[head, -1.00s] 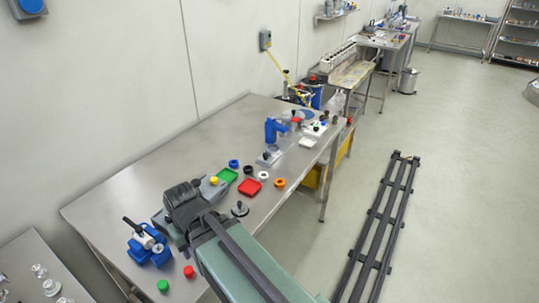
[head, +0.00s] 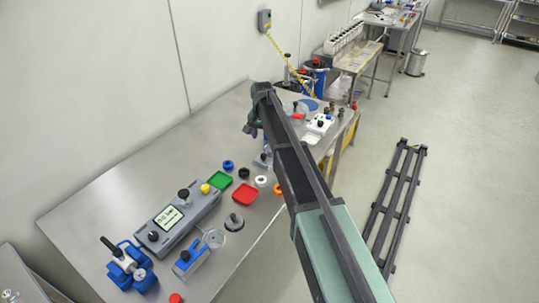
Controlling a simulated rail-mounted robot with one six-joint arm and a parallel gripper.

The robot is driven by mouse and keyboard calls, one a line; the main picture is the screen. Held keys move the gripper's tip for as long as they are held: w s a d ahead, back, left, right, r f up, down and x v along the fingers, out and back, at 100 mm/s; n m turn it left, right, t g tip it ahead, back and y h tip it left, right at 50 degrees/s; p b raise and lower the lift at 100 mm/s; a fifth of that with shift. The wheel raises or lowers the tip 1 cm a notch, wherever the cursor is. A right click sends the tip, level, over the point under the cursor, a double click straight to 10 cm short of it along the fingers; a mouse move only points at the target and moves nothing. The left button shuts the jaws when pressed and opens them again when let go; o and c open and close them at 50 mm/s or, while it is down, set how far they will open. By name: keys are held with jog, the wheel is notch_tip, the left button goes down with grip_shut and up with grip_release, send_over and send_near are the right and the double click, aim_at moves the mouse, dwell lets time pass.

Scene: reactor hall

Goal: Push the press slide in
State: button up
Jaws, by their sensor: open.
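My gripper (head: 251,127) is at the end of the dark arm, in front of and overlapping the stand's upper part. It is open, small in the picture. I see nothing held in it, and I cannot tell whether it touches the stand.
Green (head: 220,179) and red (head: 244,194) trays and small coloured rings lie before the stand. A grey instrument with a display (head: 172,217), a blue clamp device (head: 130,268) and a blue fixture (head: 187,259) sit at the near end. White apparatus (head: 319,126) stands behind.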

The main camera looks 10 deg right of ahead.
aim_at(263, 155)
notch_tip(263, 155, down, 10)
jog(key=b, duration=0.9)
jog(key=shift+r, duration=0.15)
jog(key=shift+c, duration=0.3)
grip_shut()
